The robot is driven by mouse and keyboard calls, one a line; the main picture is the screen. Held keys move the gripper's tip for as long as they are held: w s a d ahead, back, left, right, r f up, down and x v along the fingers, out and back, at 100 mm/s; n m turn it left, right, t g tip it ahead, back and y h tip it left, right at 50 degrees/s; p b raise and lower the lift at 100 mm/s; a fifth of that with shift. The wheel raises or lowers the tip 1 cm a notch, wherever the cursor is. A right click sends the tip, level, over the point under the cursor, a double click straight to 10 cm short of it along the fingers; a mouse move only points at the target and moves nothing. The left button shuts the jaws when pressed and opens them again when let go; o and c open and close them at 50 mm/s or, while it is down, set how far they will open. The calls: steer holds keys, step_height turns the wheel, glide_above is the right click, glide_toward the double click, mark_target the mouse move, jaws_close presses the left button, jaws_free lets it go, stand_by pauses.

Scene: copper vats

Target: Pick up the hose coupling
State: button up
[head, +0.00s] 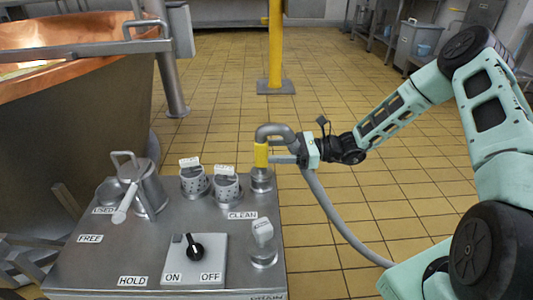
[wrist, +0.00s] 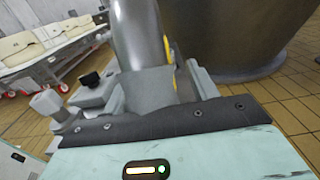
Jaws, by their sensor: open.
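The hose coupling is a grey bent pipe with a yellow sleeve (head: 261,155), standing upright on a short metal post (head: 261,181) at the console's back right corner. A grey hose (head: 342,222) hangs from behind my gripper down to the lower right. My gripper (head: 284,159) comes in level from the right, with its fingers at the height of the sleeve. In the wrist view the grey pipe (wrist: 138,35) rises between the open jaws (wrist: 155,92), with bits of yellow behind it. Whether the fingers touch the coupling cannot be told.
A copper vat (head: 70,40) stands at left, a yellow post (head: 275,45) behind.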

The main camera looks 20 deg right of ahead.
mark_target(260, 152)
steer(key=x, duration=0.1)
steer(key=b+x, duration=0.1)
steer(key=x, duration=0.2)
steer(key=shift+a+f+b, duration=0.3)
steer(key=shift+f, duration=0.05)
steer(key=shift+w+a, duration=0.15)
steer(key=shift+a, duration=0.1)
steer(key=c, duration=1.2)
steer(key=shift+o, duration=0.2)
steer(key=shift+r, duration=0.1)
step_height(260, 152, up, 10)
steer(key=p, duration=0.3)
steer(key=shift+r+p, duration=0.15)
steer(key=shift+p, duration=0.2)
steer(key=shift+r+p, duration=3.15)
steer(key=shift+p, duration=0.3)
